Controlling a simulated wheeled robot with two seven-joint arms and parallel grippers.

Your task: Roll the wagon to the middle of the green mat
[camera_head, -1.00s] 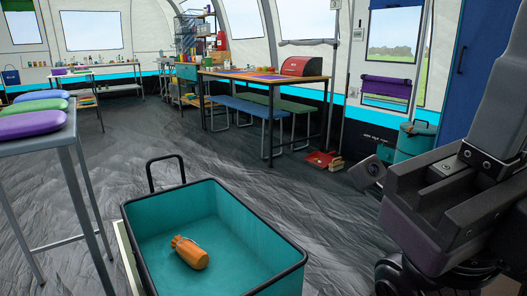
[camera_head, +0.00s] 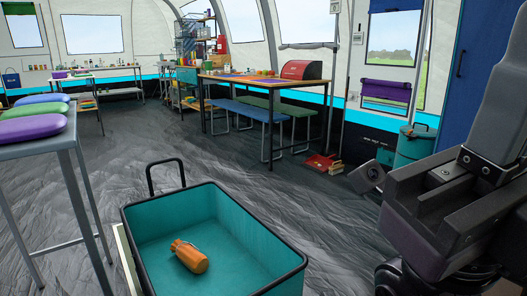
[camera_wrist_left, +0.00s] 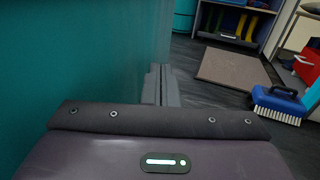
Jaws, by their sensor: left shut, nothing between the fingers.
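The wagon (camera_head: 245,230) is a teal open box with a black rim and an upright black handle (camera_head: 167,170) at its far left end. It stands low at the bottom middle of the head view, its near part cut off. An orange bottle (camera_head: 190,257) lies in it. My left gripper (camera_wrist_left: 162,78) shows in its wrist view, shut and empty, beside a large teal surface (camera_wrist_left: 80,50) that may be the wagon's side; contact is unclear. My right arm shows at the right of the head view, but its fingertips do not. No green mat is seen on the floor.
A grey stool or table with coloured cushions (camera_head: 32,126) stands left of the wagon. A long table with benches (camera_head: 245,114) stands beyond. Grey floor (camera_head: 120,140) between is open. The wrist view shows a brown mat (camera_wrist_left: 232,69) and a blue brush (camera_wrist_left: 280,101).

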